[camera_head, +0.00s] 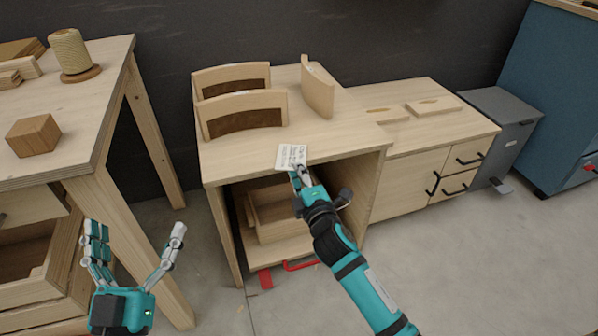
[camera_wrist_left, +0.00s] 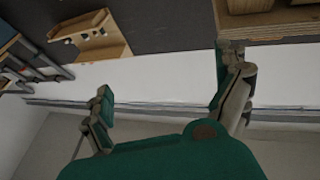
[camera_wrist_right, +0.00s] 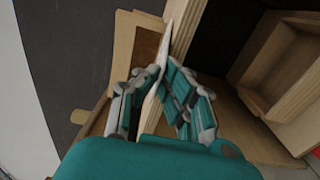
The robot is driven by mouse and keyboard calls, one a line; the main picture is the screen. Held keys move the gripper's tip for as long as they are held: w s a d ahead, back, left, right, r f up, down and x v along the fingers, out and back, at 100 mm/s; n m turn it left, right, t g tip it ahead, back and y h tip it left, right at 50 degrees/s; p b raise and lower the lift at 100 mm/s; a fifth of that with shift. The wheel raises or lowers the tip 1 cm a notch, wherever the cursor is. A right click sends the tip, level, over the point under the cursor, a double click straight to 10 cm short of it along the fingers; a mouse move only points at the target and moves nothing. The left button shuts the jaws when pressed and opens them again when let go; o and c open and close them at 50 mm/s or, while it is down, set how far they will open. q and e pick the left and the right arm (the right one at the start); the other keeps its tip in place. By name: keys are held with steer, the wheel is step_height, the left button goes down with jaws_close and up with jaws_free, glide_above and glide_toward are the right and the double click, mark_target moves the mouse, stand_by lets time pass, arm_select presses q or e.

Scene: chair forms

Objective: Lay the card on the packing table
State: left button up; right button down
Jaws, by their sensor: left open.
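The card (camera_head: 291,157) is small and white with lines of writing. In the head view it shows at the front edge of the middle wooden table (camera_head: 340,140); I cannot tell whether it touches the top. My right gripper (camera_head: 301,175) is shut on the card's near edge. In the right wrist view the card (camera_wrist_right: 164,48) shows nearly edge-on between the fingers (camera_wrist_right: 154,82), close to the table's wooden edge. My left gripper (camera_head: 137,230) is open and empty, low in front of the left bench. No label shows which table is the packing table.
Curved wooden chair forms (camera_head: 242,110) stand at the middle table's back left, another (camera_head: 318,88) at its back. A lower drawer cabinet (camera_head: 450,118) adjoins on the right. The left bench (camera_head: 95,110) holds a wooden block (camera_head: 33,135) and a twine spool (camera_head: 69,52).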

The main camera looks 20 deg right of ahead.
arm_select(q)
step_height(320, 180, down, 9)
steer(key=a+g+y+p, duration=0.1)
steer(key=g+p, duration=0.1)
steer(key=g, duration=0.3)
steer(key=shift+w+g+y, duration=0.2)
steer(key=shift+g+y, duration=0.2)
arm_select(e)
step_height(320, 180, up, 2)
steer(key=shift+r, duration=0.1)
arm_select(q)
steer(key=shift+a+f, duration=0.1)
steer(key=s+a+f+g+y+p, duration=0.1)
steer(key=s+a+f+g+p, duration=0.2)
steer(key=s+f+g, duration=0.2)
steer(key=s+a+f+g+y+p, duration=0.2)
steer(key=s+f+g, duration=0.4)
steer(key=s, duration=0.5)
steer(key=shift+a+n+g+p, duration=0.4)
steer(key=shift+a+g+p, duration=0.1)
steer(key=shift+a+g, duration=0.1)
arm_select(e)
steer(key=s+r, duration=0.2)
steer(key=s, duration=0.5)
steer(key=s+r, duration=0.3)
steer(key=s, duration=0.4)
steer(key=shift+d, duration=0.25)
